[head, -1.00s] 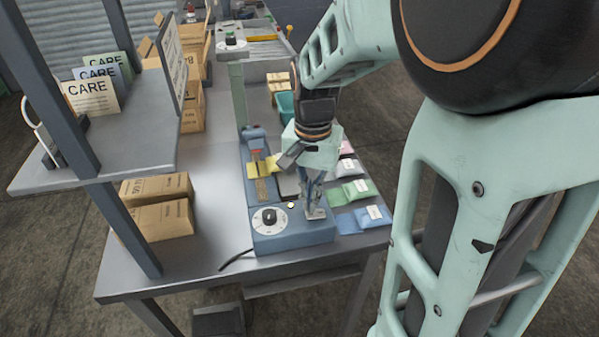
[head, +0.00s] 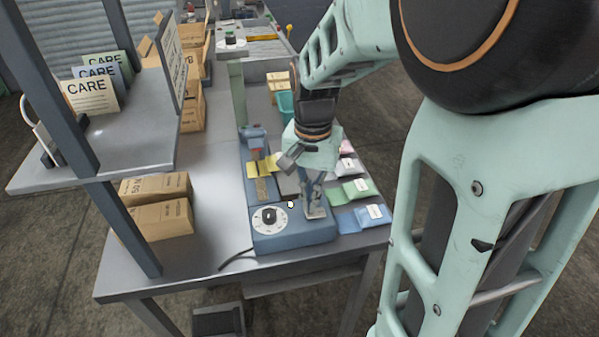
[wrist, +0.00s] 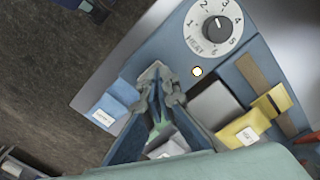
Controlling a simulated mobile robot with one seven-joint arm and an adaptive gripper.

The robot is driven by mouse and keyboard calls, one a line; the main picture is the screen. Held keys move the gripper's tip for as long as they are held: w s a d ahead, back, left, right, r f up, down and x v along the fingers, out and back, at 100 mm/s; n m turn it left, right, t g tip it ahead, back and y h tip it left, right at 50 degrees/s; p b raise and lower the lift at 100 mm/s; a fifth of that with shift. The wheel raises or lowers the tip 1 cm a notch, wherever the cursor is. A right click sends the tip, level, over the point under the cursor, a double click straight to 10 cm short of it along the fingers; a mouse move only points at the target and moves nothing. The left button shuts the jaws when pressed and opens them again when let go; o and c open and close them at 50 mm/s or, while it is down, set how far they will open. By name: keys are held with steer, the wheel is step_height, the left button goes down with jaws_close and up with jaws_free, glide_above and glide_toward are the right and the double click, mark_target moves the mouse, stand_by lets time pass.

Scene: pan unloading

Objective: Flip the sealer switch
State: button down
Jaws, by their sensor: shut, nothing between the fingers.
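The blue sealer (head: 290,238) stands on the metal table with its white heat dial (head: 269,217) at the near end. The dial and its black knob also show in the wrist view (wrist: 213,27). My gripper (head: 315,212) points down over the sealer's near right part, right of the dot. In the wrist view its fingertips (wrist: 156,74) are together and empty, over the blue housing. I cannot make out a switch; the fingers may cover it.
Blue, green and pink packets (head: 354,189) lie along the sealer's right side. A yellow packet (head: 263,167) lies on the sealer. Cardboard boxes (head: 160,219) stand to the left, under a shelf (head: 130,143) with cards. A cable (head: 236,258) runs off the sealer's near left.

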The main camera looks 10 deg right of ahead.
steer(key=shift+f+b, duration=0.6)
steer(key=shift+f, duration=0.35)
steer(key=shift+r, duration=0.15)
step_height(320, 180, up, 7)
steer(key=p, duration=0.6)
stand_by(0.4)
